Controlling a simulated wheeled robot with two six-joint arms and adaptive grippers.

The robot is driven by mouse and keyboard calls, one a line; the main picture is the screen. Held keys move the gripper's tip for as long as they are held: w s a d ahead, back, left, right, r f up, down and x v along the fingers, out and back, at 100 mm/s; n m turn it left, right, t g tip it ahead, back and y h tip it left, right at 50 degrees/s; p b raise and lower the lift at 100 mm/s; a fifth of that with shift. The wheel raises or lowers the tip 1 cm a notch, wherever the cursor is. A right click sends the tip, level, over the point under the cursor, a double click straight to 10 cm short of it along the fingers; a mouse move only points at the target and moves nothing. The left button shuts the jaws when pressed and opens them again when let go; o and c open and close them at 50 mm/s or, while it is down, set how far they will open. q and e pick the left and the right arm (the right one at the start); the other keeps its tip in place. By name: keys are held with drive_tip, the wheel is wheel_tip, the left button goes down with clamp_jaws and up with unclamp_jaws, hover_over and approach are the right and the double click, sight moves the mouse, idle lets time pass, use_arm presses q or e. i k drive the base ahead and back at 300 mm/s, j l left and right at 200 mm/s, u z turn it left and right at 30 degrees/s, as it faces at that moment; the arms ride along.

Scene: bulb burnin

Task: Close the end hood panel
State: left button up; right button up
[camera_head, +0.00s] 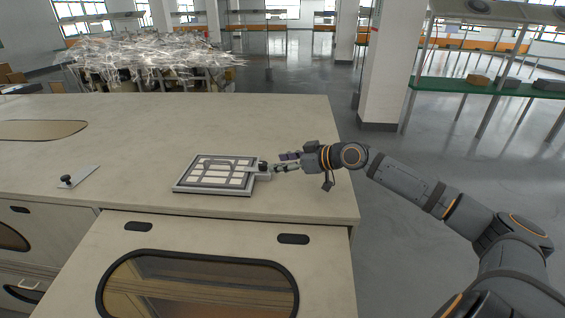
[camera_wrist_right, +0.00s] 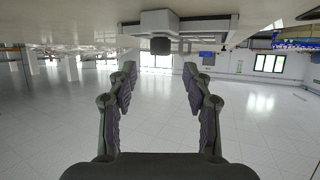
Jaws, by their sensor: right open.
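A beige front panel (camera_head: 215,238) with a black-rimmed oval window stands at the near end of the beige housing in the head view. It stands forward of the panels to its left; I cannot tell which panel is the end hood panel. A framed plate with pale rectangles (camera_head: 213,187) lies on the housing top. A grey latch-like block with a dark knob (camera_head: 263,166) is at its right edge; the knob also shows in the right wrist view (camera_wrist_right: 160,46). My right gripper (camera_head: 280,163) is open, just right of the knob. The knob lies beyond its fingertips (camera_wrist_right: 159,77), apart from them.
A small plate with a black knob (camera_head: 78,178) lies on the left of the housing top (camera_head: 280,120). Dark slots (camera_head: 293,239) are cut into the front panel. A pillar (camera_head: 385,70) and a green-shelved rack (camera_head: 490,87) stand behind at right. Floor right of the housing is clear.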

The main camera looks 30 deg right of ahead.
sight(315, 260)
drive_tip(key=k+l, duration=0.7)
drive_tip(key=k, duration=0.2)
